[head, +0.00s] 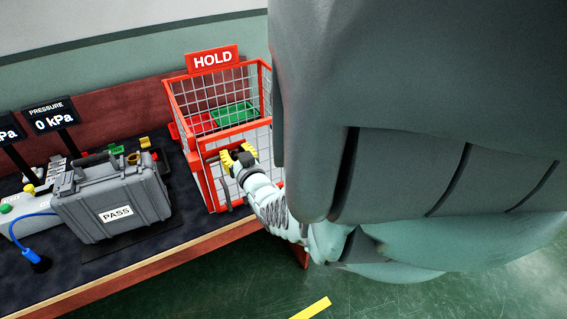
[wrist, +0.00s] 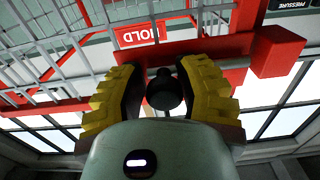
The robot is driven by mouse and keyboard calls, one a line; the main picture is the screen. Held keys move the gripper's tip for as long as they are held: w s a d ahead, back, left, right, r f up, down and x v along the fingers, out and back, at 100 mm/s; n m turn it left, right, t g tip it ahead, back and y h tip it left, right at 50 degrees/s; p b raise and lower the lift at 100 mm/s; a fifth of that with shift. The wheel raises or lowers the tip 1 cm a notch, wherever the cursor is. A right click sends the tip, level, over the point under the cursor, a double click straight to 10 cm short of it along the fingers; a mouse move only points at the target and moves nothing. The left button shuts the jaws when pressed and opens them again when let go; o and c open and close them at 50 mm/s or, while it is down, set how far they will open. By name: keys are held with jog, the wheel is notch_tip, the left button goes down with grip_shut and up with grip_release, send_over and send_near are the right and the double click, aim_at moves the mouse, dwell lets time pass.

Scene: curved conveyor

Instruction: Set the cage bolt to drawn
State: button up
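The red-framed wire cage (head: 207,158) stands at the right end of the bench under a HOLD sign. My gripper (head: 238,157), with yellow fingers, is at the cage's front side. In the wrist view a dark round knob (wrist: 164,92), apparently that of the cage bolt, sits between my two fingers. A narrow gap shows left of the knob; on the right the finger is very close, and I cannot tell if it touches. The fingers look open around the knob.
A grey case (head: 112,200) labelled PASS stands on the bench left of the cage. A green tray (head: 234,114) and a red one lie inside the cage. A pressure display (head: 50,116) reads 0 kPa. My arm covers the right of the head view.

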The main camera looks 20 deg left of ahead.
jog(key=o, duration=0.4)
jog(key=shift+w+d, duration=0.15)
jog(key=shift+s+d, duration=0.35)
jog(key=shift+s, duration=0.2)
jog(key=v, duration=1)
jog(key=shift+s+d, duration=0.2)
jog(key=shift+s, duration=0.1)
